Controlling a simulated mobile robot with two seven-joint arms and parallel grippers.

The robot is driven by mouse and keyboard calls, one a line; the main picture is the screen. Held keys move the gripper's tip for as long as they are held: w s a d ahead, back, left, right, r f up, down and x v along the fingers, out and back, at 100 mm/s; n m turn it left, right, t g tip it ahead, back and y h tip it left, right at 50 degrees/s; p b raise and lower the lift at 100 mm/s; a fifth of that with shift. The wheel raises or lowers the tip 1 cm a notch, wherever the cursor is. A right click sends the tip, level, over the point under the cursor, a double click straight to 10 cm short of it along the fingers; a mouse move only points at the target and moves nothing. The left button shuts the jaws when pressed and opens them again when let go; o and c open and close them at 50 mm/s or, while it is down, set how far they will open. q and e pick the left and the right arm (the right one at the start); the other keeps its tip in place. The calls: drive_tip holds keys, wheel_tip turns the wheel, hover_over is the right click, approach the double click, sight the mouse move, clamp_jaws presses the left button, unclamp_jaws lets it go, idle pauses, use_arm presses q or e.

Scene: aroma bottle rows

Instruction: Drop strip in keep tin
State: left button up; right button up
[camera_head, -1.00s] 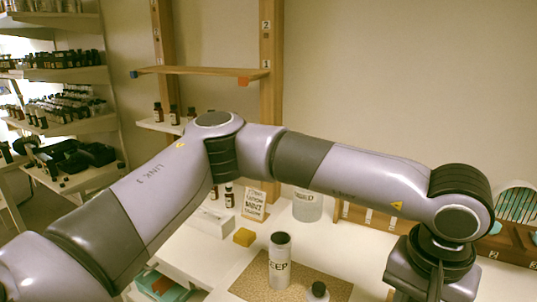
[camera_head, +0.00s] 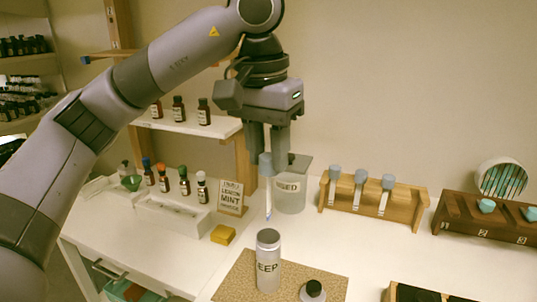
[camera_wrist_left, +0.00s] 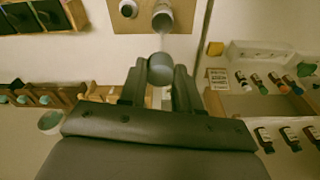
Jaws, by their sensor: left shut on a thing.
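My left gripper (camera_head: 266,152) is shut on a scent strip (camera_head: 269,200) by its blue-grey cap (camera_head: 265,164). The strip hangs nearly upright, white with a bluish tip. The keep tin (camera_head: 268,270), a silver cylinder with an open dark top, stands on a cork mat (camera_head: 235,285). In the head view the strip's tip shows just above the tin's rim, apart from it. In the left wrist view the cap (camera_wrist_left: 161,70) is between the fingers and the tin (camera_wrist_left: 162,20) lies beyond it. My right gripper is not in view.
A clear jar marked USED (camera_head: 290,197) stands behind the strip. A wooden rack (camera_head: 405,213) with three blue-capped strips is to the right.

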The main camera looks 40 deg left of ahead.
use_arm(q)
drive_tip(key=shift+a+f+b, duration=0.1)
drive_tip(key=shift+f+b, duration=1.65)
drive_tip(key=shift+b, duration=0.05)
wheel_tip(320, 180, down, 5)
drive_tip(key=b, duration=0.3)
drive_tip(key=shift+r, duration=0.1)
drive_tip(key=shift+f+b, duration=0.7)
drive_tip(key=shift+f, duration=0.15)
